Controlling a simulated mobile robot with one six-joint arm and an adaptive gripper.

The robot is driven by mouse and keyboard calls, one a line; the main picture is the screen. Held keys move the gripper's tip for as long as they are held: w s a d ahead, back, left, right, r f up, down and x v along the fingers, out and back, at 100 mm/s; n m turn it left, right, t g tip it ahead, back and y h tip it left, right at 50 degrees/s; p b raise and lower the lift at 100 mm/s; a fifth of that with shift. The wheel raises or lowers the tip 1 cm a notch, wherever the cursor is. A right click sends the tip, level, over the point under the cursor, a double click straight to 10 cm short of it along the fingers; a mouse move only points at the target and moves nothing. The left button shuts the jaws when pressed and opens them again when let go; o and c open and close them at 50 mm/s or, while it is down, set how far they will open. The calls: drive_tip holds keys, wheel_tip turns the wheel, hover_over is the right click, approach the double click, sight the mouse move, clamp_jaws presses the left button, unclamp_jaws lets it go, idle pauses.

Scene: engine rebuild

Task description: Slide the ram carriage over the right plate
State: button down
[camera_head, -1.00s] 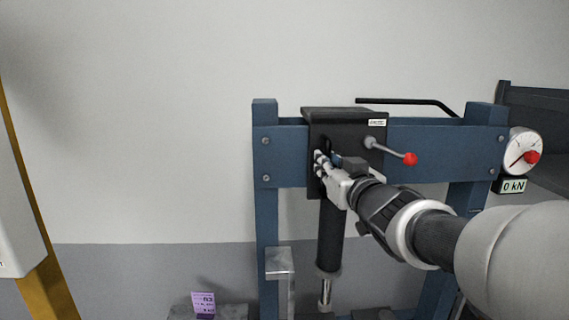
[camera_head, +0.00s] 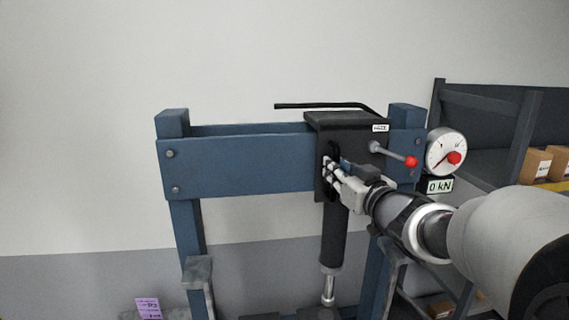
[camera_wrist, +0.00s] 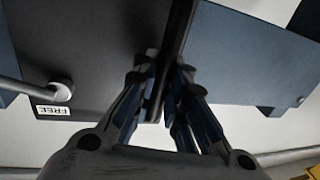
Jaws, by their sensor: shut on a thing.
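The black ram carriage (camera_head: 348,130) sits on the blue press beam (camera_head: 240,166), near its right end beside the right post. Its dark cylinder (camera_head: 334,235) hangs below, with a bright rod (camera_head: 328,288) at the bottom. My gripper (camera_head: 332,172) is at the carriage's front face and shut on its black handle, which also shows between the fingers in the wrist view (camera_wrist: 160,85). A label on the carriage reads FREE in the wrist view (camera_wrist: 53,110). Something grey shows under the rod at the bottom edge, but I cannot tell whether it is the right plate.
A lever with a red knob (camera_head: 411,162) sticks out from the carriage's right side. A round gauge (camera_head: 445,153) and a 0 kN display (camera_head: 440,185) are right of the frame. A shelf with boxes (camera_head: 537,163) stands behind. A purple label (camera_head: 148,308) is at lower left.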

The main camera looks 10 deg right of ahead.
drive_tip(key=shift+d, duration=0.1)
drive_tip(key=c, duration=1.6)
unclamp_jaws()
drive_tip(key=shift+d, duration=0.2)
drive_tip(key=shift+a, duration=0.1)
drive_tip(key=s+d, duration=0.1)
drive_tip(key=s, duration=0.6)
drive_tip(key=shift+s+d, duration=0.2)
drive_tip(key=shift+s, duration=0.05)
